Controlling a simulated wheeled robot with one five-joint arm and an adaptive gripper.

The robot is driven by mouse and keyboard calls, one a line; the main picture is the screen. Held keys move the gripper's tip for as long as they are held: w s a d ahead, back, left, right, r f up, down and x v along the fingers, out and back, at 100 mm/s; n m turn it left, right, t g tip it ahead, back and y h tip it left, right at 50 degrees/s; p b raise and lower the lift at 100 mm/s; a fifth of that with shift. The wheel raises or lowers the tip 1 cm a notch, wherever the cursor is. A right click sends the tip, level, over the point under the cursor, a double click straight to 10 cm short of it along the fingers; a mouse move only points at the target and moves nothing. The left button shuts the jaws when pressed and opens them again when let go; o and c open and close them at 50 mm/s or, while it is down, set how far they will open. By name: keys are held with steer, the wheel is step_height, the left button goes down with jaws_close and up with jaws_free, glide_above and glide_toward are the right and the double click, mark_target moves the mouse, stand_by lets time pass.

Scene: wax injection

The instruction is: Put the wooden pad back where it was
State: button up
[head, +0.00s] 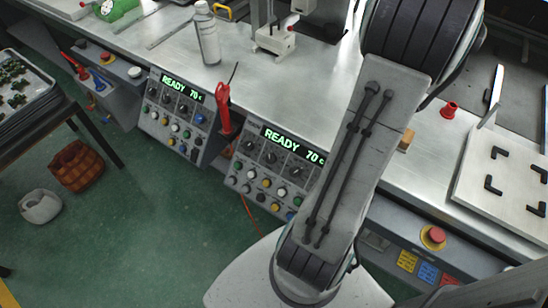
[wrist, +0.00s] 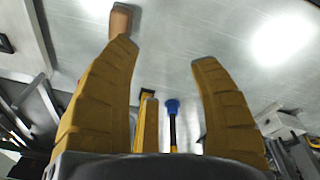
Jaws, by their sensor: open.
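The wooden pad (head: 407,140) is a small tan block on the metal bench, close to the right side of my arm in the head view. In the wrist view a brown wooden block (wrist: 121,20), which looks like the same pad, is just beyond the left fingertip, outside the gap between the fingers. My gripper (wrist: 166,52) has two yellow fingers spread apart with nothing held between them. Whether the left fingertip touches the block I cannot tell. In the head view my arm hides the gripper and part of the bench.
A light plate (head: 472,170) with black corner brackets lies on the right of the bench. A small red part (head: 449,109) stands behind the pad. Two control panels reading READY (head: 285,165) line the front edge. A spray can (head: 207,40) stands further left.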

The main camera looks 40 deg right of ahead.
steer(key=w+a+r+n, duration=0.1)
steer(key=w+a, duration=0.2)
steer(key=a, duration=0.3)
steer(key=w+a+r+n+t, duration=0.1)
steer(key=w+a, duration=0.2)
steer(key=a, duration=0.4)
steer(key=w+a+r+n, duration=0.1)
steer(key=w+a+n, duration=0.1)
steer(key=w+a, duration=0.3)
steer(key=s+a+f+n+t, duration=0.1)
steer(key=s+a+n, duration=0.1)
steer(key=a, duration=0.8)
steer(key=s+a+f+n+y, duration=0.1)
steer(key=s+a, duration=0.4)
steer(key=a, duration=0.5)
steer(key=shift+s+a+f+n+t+y, duration=0.3)
steer(key=shift+f+n+t, duration=0.1)
steer(key=shift+f+n, duration=0.1)
steer(key=shift+d+r+p, duration=0.1)
steer(key=shift+r+p, duration=0.45)
steer(key=shift+r, duration=0.15)
